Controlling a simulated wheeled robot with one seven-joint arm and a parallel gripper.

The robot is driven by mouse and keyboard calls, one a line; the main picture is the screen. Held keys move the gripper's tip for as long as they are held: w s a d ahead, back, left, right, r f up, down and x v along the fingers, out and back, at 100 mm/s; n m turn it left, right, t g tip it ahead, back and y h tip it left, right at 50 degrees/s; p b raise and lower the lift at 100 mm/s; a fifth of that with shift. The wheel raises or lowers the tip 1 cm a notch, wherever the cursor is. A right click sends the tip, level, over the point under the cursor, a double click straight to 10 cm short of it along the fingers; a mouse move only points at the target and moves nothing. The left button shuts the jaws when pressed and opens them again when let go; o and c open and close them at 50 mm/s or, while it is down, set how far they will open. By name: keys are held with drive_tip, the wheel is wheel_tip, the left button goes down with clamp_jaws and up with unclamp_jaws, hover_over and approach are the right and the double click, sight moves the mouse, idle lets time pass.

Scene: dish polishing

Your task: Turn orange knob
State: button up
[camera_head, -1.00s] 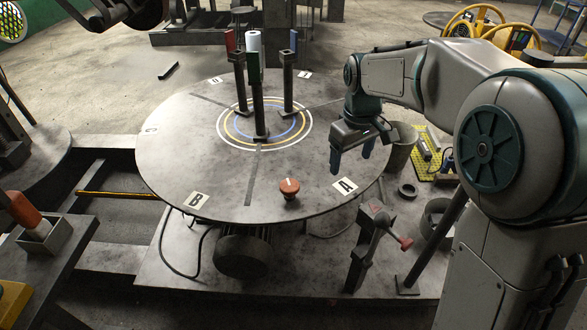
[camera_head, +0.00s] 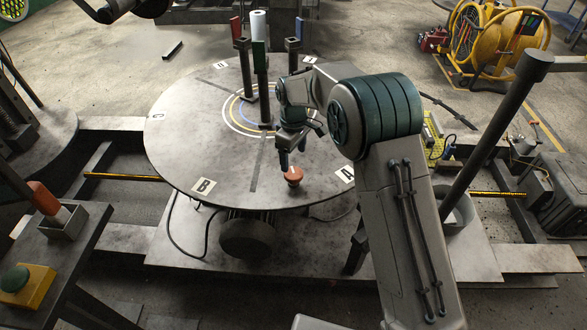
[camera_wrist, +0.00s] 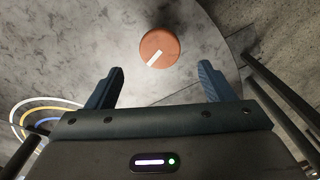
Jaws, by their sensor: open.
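The orange knob (camera_head: 293,176) sits near the front edge of the round grey table (camera_head: 190,150), between the A and B labels. In the wrist view the knob (camera_wrist: 160,48) is a round disc with a white line running diagonally across its lower half. My gripper (camera_head: 291,162) is open above and just behind the knob in the head view. In the wrist view my gripper's two blue fingers (camera_wrist: 162,82) are spread apart, and the knob lies beyond their tips, roughly centred between them. Nothing is between the fingers.
A dark pole (camera_head: 495,135) slants at the right. A box with a green button (camera_head: 22,283) is at lower left.

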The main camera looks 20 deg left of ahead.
sight(293, 173)
wheel_tip(293, 173, down, 7)
drive_tip(key=shift+f+p, duration=0.1)
drive_tip(key=shift+p, duration=0.4)
drive_tip(key=c, duration=1)
